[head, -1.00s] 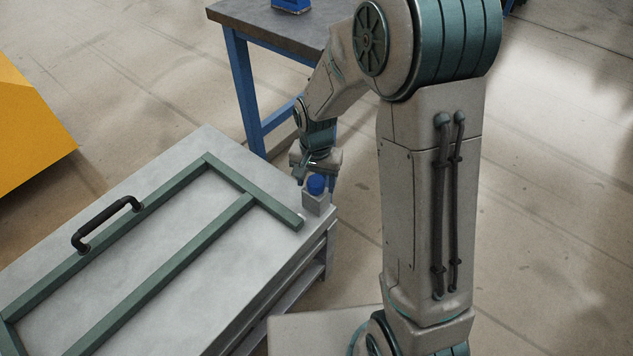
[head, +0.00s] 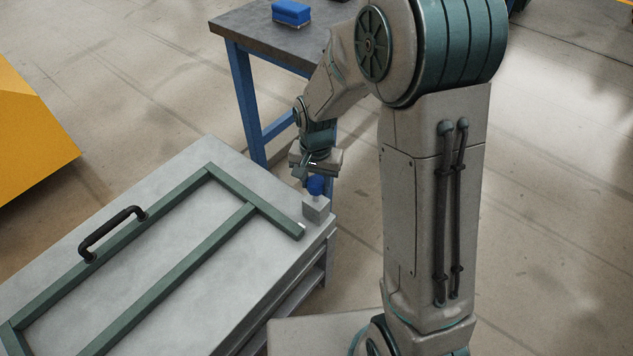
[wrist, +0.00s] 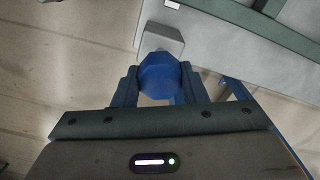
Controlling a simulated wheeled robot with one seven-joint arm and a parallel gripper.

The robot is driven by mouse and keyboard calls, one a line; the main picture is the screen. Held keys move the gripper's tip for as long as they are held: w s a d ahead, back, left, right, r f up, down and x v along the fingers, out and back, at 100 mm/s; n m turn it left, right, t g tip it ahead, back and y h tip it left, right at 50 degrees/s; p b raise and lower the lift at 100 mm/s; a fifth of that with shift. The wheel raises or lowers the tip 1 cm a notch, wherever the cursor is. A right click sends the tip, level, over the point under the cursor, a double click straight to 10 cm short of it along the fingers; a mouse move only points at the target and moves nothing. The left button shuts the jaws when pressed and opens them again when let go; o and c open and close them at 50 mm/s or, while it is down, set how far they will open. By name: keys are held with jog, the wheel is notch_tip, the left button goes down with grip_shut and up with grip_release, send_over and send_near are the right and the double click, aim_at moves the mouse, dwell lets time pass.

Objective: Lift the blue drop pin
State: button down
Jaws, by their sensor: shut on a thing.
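The blue drop pin (head: 316,186) has a rounded blue head above a small grey block (head: 316,209) at the table's right corner. A short pale stem seems to show between head and block; I cannot tell whether its lower end is clear of the block. My gripper (wrist: 160,84) is shut on the blue head, one finger on each side in the wrist view. In that view the drop pin (wrist: 160,72) hides part of the grey block (wrist: 163,38) behind it. In the head view the fingers are small and partly hidden.
The grey table (head: 150,245) carries a green frame (head: 180,278) with a black handle (head: 112,234), left of the block. A blue-legged bench (head: 245,40) with a blue object (head: 291,13) stands behind. A yellow thing (head: 35,135) is at far left.

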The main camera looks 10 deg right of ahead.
aim_at(316, 181)
jog(key=shift+w+r, duration=0.1)
jog(key=shift+r, duration=0.25)
jog(key=c, duration=0.9)
grip_release()
jog(key=shift+r, duration=0.1)
notch_tip(316, 181, up, 14)
jog(key=p, duration=0.4)
jog(key=shift+f, duration=0.2)
